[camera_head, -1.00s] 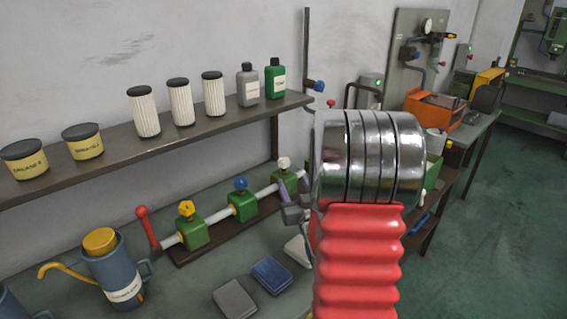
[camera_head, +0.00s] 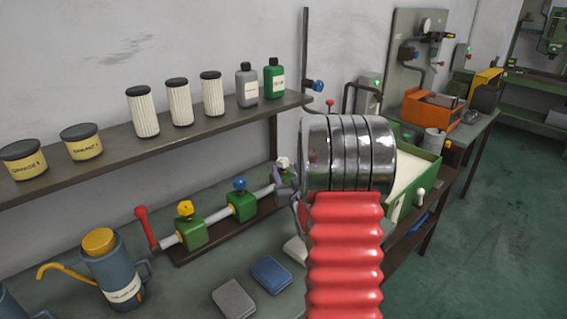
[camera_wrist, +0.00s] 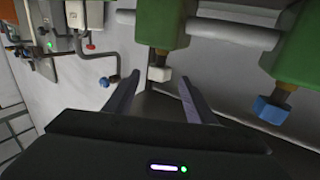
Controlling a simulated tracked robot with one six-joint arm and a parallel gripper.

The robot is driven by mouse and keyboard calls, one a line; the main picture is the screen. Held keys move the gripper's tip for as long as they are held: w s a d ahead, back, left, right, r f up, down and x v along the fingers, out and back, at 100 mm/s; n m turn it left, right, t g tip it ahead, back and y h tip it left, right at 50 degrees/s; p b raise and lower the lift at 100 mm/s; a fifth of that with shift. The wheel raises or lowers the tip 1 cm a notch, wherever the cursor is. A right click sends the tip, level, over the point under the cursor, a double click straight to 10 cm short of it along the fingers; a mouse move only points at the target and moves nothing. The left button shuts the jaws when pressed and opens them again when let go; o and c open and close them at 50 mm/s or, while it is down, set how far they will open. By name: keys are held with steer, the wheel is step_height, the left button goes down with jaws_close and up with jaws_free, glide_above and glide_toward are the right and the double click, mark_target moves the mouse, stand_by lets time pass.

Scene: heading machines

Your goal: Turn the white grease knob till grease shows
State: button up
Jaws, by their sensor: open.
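The white grease knob (camera_head: 283,162) tops the rightmost green block of the pipe manifold in the head view. In the wrist view the white knob (camera_wrist: 159,74) hangs from its green block (camera_wrist: 160,22), between and just beyond the fingertips. My gripper (camera_wrist: 153,85) is open, one finger on each side of the knob, with no clear contact. In the head view my gripper (camera_head: 289,185) is at the right end of the manifold, partly hidden by my arm. The blue knob (camera_head: 240,184) and yellow knob (camera_head: 186,208) sit on the other blocks. No grease is visible.
A red lever (camera_head: 145,226) stands at the manifold's left end. A shelf (camera_head: 112,147) with filters, tins and bottles runs above it. An oil can (camera_head: 110,265) and folded cloths (camera_head: 271,274) are on the bench. The blue knob (camera_wrist: 271,109) is right of my fingers.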

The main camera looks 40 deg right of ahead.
mark_target(284, 166)
steer(key=shift+x, duration=3)
steer(key=c, duration=0.9)
steer(key=shift+d, duration=0.3)
steer(key=shift+c, duration=0.6)
steer(key=shift+a, duration=0.25)
steer(key=shift+f, duration=0.1)
steer(key=shift+f+n+y, duration=0.1)
steer(key=shift+n+y, duration=0.2)
steer(key=shift+y, duration=0.1)
